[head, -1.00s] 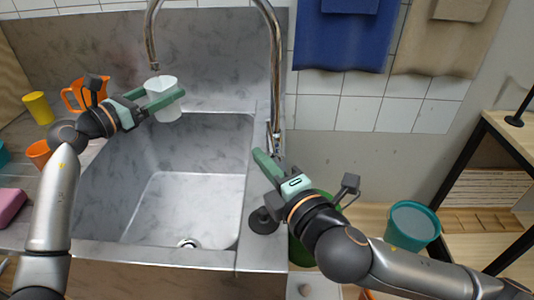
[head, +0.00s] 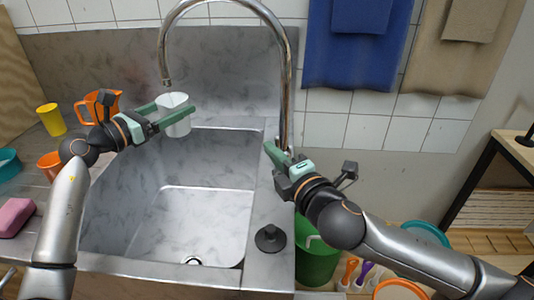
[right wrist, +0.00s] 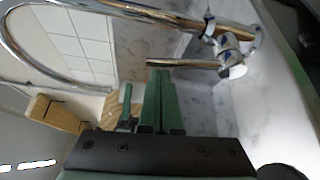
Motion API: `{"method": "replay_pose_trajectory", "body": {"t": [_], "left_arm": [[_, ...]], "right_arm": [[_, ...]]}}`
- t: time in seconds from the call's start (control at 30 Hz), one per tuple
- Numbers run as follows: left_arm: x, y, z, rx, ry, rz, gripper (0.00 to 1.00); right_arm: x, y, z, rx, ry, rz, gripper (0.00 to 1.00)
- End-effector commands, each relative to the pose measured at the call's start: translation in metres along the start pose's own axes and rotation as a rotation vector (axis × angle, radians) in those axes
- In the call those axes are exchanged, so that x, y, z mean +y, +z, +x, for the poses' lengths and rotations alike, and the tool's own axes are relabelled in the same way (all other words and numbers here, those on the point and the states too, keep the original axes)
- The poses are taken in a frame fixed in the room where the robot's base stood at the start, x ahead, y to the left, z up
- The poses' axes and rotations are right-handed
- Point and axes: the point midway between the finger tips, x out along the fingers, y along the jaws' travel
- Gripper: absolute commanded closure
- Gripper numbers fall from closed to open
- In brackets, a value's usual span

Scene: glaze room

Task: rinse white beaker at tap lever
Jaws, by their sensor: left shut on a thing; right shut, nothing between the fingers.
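The white beaker (head: 178,129) is upright in my left gripper (head: 175,107), which is shut on it above the sink's back left part. The spout end of the chrome tap (head: 288,80) is just above the beaker's mouth; I see no water stream. My right gripper (head: 268,146) is shut and empty beside the tap's base. In the right wrist view, the tap lever (right wrist: 185,63) is a thin bar from the tap body, right by my right fingertips (right wrist: 160,72). I cannot tell whether they touch it. The beaker's inside is mostly hidden.
The grey sink (head: 200,215) has an empty basin. A black plug (head: 270,238) lies on its right rim. An orange jug (head: 97,103), yellow cup (head: 51,118) and orange cup (head: 50,163) stand left. A green bucket (head: 317,262) is below right. Blue and tan towels hang behind.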

Motion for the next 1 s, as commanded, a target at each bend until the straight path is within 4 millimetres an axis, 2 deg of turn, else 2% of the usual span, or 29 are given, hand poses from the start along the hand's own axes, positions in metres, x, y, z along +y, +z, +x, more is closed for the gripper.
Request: {"method": "replay_pose_trajectory", "body": {"t": [0.27,0.63,1.0], "left_arm": [[0.0,0.001,0.0,-0.002,0.0,0.0,0.72],[0.0,0.001,0.0,-0.002,0.0,0.0,0.72],[0.0,0.001,0.0,-0.002,0.0,0.0,0.72]], "right_arm": [[0.0,0.001,-0.001,0.0,0.002,0.005,1.0],[-0.002,0.019,-0.01,-0.001,0.076,0.134,1.0],[-0.001,0.023,-0.01,-0.009,0.082,0.139,1.0]]}}
